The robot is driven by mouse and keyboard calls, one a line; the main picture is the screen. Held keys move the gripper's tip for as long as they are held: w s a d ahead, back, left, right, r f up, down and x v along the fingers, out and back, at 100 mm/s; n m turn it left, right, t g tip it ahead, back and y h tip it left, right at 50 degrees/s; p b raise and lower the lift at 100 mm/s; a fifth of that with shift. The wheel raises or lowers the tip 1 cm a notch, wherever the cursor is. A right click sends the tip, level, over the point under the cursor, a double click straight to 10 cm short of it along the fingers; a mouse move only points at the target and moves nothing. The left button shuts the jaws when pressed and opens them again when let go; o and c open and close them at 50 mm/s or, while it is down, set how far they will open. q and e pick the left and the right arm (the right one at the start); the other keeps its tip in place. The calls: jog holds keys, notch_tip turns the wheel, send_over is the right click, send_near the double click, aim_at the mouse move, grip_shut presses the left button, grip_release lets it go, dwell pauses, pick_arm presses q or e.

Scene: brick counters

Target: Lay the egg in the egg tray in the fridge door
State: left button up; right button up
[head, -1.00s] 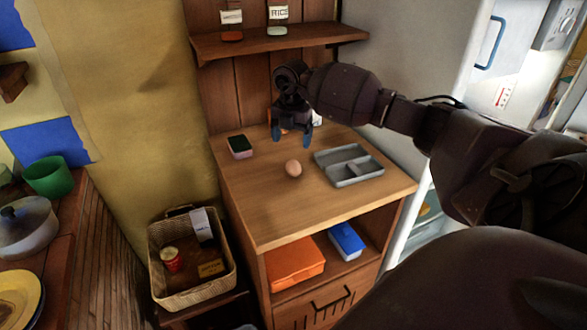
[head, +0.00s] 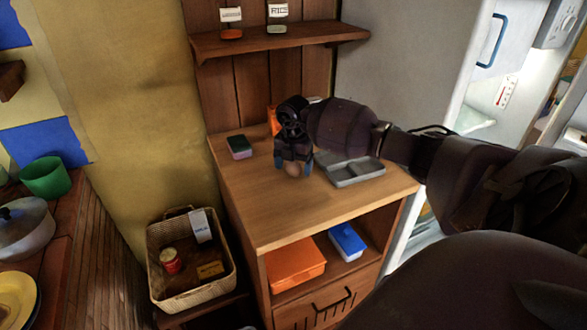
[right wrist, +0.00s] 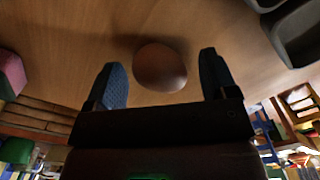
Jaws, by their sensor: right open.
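The brown egg (head: 295,170) lies on the wooden counter, partly hidden by my right gripper (head: 293,168) in the head view. In the right wrist view the egg (right wrist: 160,67) sits between the two blue fingertips of my right gripper (right wrist: 163,78), with a gap on each side. The right gripper is open and has not closed on it. The fridge (head: 405,70) stands at the right with its lit inside showing. I cannot make out the egg tray in its door. My left gripper is not in view.
A grey divided tray (head: 357,179) lies on the counter right of the egg. A sponge (head: 240,147) lies at the left. A shelf with jars (head: 277,38) hangs above. A wicker basket (head: 160,285) stands lower left. The counter's front part is clear.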

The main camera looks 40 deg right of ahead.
aim_at(294, 163)
jog(key=shift+r, duration=0.1)
jog(key=shift+c, duration=0.4)
jog(key=c, duration=0.6)
jog(key=shift+c, duration=0.2)
notch_tip(294, 163, up, 20)
jog(key=p, duration=0.1)
jog(key=shift+p, duration=0.35)
